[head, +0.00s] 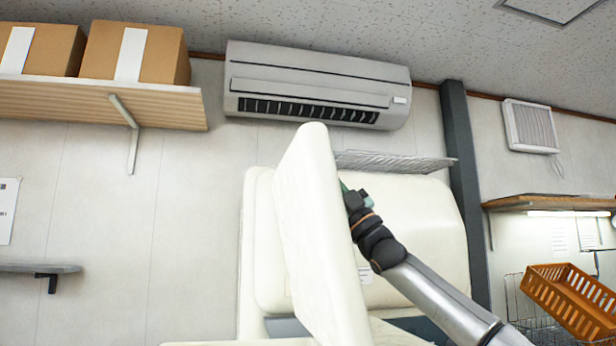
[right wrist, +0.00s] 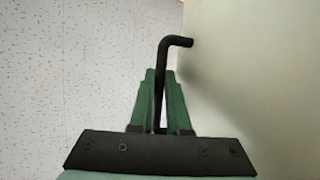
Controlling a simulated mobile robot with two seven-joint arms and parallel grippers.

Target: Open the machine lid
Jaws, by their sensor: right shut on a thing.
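The cream machine (head: 425,235) stands against the back wall in the head view. Its cream lid (head: 312,235) is raised and stands steeply in front of the machine body, seen nearly edge-on. My right gripper (head: 346,190) is at the right side of the lid, its fingertips partly hidden by it. In the right wrist view the green fingers of the right gripper (right wrist: 160,78) are shut on a black bent handle (right wrist: 178,41), which meets the pale lid face (right wrist: 255,85). My left gripper is not in view.
A wooden shelf (head: 100,98) with cardboard boxes (head: 155,75) is at upper left. An air conditioner (head: 315,82) hangs above the machine. A dark post (head: 465,180) stands right of it, and an orange crate (head: 572,300) sits at lower right.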

